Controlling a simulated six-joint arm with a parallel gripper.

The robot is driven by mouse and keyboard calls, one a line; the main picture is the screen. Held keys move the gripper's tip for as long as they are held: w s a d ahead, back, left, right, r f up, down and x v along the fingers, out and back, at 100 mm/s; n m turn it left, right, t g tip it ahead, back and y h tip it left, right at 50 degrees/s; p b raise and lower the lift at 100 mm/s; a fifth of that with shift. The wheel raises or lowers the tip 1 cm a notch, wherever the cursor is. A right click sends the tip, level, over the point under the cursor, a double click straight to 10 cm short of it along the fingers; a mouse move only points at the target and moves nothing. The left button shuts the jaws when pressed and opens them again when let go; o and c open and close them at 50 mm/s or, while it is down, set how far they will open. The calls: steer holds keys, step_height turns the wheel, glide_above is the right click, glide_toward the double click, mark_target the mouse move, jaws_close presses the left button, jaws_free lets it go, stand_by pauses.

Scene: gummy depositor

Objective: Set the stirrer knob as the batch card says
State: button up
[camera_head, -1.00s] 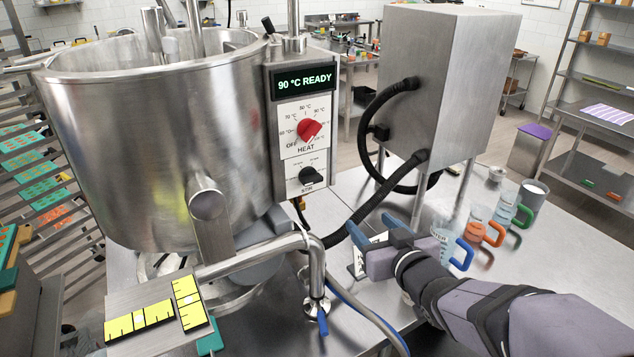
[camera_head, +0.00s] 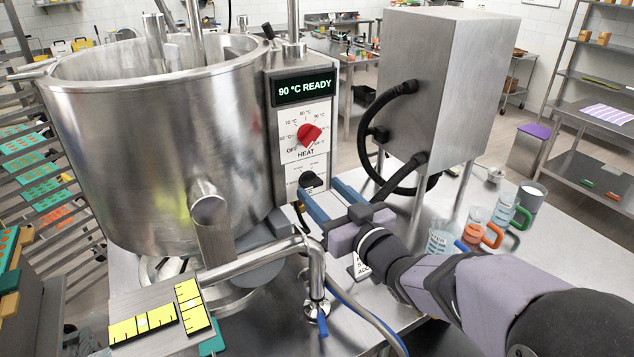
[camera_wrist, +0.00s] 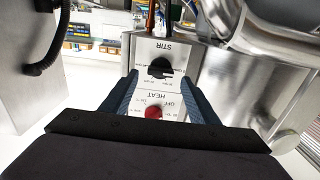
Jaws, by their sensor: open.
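The black stirrer knob (camera_head: 310,181) sits on the lower white plate of the kettle's control box, below the red heat knob (camera_head: 309,136). My gripper (camera_head: 319,187) is open, its blue fingertips close in front of the stirrer knob and partly covering its plate. In the wrist view the panel appears upside down; the stirrer knob (camera_wrist: 160,68) lies between the spread fingers, with no visible contact.
The steel kettle (camera_head: 150,150) stands left of the panel; its display (camera_head: 303,88) reads 90 °C READY. A steel cabinet (camera_head: 440,80) with black hoses (camera_head: 365,140) stands to the right.

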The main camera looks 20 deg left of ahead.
mark_target(317, 184)
steer(key=shift+p+x, duration=0.5)
steer(key=shift+x, duration=1.05)
steer(key=c, duration=1.1)
steer(key=shift+o, duration=0.2)
steer(key=shift+m, duration=0.5)
steer(key=m, duration=0.5)
steer(key=shift+w+d+m, duration=0.1)
steer(key=shift+m, duration=0.2)
steer(key=m+p, duration=0.1)
steer(key=m, duration=0.4)
steer(key=shift+p, duration=0.3)
steer(key=shift+f, duration=0.1)
